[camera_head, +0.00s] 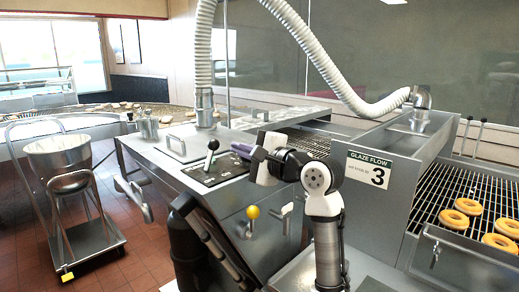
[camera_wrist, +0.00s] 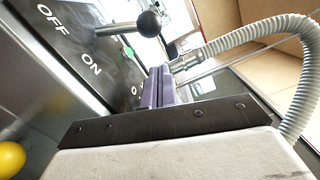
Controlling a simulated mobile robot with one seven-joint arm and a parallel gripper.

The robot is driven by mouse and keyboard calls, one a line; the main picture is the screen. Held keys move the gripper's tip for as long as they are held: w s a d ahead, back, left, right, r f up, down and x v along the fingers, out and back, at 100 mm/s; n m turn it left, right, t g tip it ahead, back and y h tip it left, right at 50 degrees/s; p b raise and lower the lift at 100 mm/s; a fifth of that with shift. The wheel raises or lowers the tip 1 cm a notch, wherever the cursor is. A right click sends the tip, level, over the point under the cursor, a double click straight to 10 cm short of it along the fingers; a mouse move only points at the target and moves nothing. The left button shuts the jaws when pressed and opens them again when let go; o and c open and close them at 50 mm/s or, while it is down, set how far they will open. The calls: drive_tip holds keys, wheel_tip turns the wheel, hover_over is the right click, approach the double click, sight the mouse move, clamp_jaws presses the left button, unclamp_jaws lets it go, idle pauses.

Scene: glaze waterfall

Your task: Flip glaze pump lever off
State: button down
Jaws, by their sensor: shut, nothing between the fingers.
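The glaze pump lever (camera_head: 212,145) has a black ball knob on a metal shaft. It stands on a dark panel (camera_head: 228,168) on top of the steel machine. In the wrist view the ball knob (camera_wrist: 149,24) is at the upper middle, beyond my fingertips. The panel (camera_wrist: 70,45) there carries white OFF and ON lettering. I cannot tell which label the lever leans toward. My gripper (camera_head: 240,150) is to the right of the lever, apart from it. Its purple fingers (camera_wrist: 158,87) are shut and empty.
A yellow ball knob (camera_head: 253,212) sits on the machine's front. A white corrugated hose (camera_head: 320,60) arcs overhead. A GLAZE FLOW 3 sign (camera_head: 368,175) and doughnuts (camera_head: 467,206) on a rack are at the right. A wheeled cart with a metal bucket (camera_head: 60,155) stands at the left.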

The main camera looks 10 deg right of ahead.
sight(210, 156)
drive_tip(key=shift+s+a+r, duration=0.2)
drive_tip(key=shift+s+a, duration=0.15)
drive_tip(key=shift+a, duration=0.2)
drive_tip(key=shift+s+a+r, duration=0.2)
drive_tip(key=shift+s+a, duration=0.1)
drive_tip(key=shift+a, duration=0.2)
